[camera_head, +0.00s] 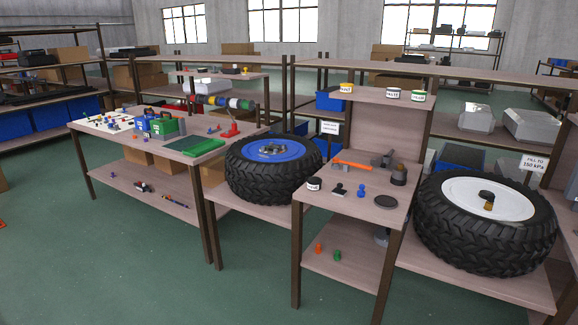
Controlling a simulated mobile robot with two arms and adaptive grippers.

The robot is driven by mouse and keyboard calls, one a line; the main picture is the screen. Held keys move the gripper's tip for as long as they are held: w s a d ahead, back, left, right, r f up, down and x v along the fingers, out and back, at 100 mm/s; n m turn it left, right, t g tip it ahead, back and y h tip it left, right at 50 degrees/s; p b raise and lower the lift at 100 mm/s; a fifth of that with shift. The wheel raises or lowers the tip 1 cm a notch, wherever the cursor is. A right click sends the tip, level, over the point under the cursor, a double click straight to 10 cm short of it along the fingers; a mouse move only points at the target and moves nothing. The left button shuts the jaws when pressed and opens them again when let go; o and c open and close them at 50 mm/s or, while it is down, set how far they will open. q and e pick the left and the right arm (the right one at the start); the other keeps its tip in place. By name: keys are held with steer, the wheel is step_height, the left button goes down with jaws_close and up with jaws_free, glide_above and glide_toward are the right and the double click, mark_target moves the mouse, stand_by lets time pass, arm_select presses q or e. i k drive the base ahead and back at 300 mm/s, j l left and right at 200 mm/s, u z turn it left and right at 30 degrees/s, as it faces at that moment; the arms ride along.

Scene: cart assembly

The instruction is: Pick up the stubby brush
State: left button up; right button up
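No item can be told for certain as the stubby brush at this size. Small items stand on the middle table (345,214): a short black piece with an upright handle (339,190), a short blue piece (361,190), and a dark piece with a brown top (399,174). A black jar with a white label (313,184) is at the table's left edge. An orange long-handled tool (350,165) lies behind them, and a dark round disc (386,202) lies at the right. Neither of my grippers is in view.
A tire with a blue hub (242,180) lies left of the middle table and one with a white hub (450,241) lies right. Labelled cans (392,93) stand on the shelf above. A long workbench (108,138) is at left. Green floor (120,270) is clear in front.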

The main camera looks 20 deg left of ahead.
mark_target(360, 193)
steer(key=i+j+z, duration=0.2)
steer(key=i, duration=1.1)
steer(key=l, duration=0.1)
